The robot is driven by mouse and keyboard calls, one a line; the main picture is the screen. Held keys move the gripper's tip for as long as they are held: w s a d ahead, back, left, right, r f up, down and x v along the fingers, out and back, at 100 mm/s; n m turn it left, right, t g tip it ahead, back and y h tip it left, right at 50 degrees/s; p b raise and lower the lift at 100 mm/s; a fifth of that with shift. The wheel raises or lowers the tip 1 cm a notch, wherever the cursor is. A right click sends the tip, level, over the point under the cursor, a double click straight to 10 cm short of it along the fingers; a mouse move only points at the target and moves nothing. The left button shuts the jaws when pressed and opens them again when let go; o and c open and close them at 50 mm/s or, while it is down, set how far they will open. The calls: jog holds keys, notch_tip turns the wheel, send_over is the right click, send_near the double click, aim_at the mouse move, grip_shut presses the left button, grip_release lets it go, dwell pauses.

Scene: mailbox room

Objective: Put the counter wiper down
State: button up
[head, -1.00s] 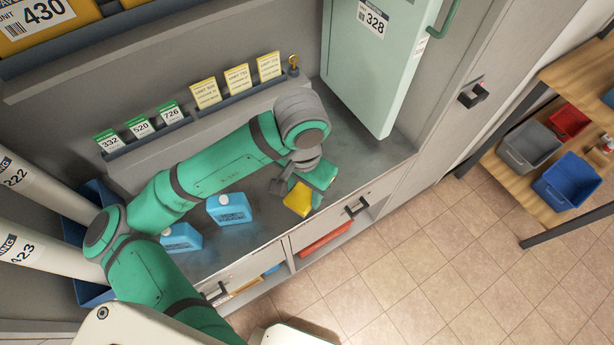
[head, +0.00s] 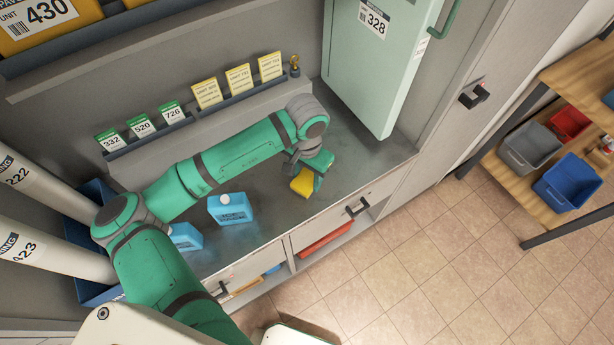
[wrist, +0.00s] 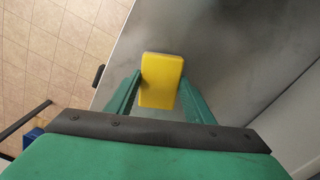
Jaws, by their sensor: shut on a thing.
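The counter wiper is a yellow block (head: 302,183) at the end of my arm in the head view. It also shows in the wrist view (wrist: 161,80), between the two green fingers. My gripper (head: 317,172) is shut on it, with one finger on each side in the wrist view (wrist: 160,92). The wiper is over the grey counter (head: 345,165), towards its front edge. I cannot tell whether its underside touches the counter.
A pale green door (head: 375,70) is open at the back right. Card racks (head: 240,92) line the back. The counter around the wiper is clear.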

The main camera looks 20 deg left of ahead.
jog(key=shift+f, duration=0.25)
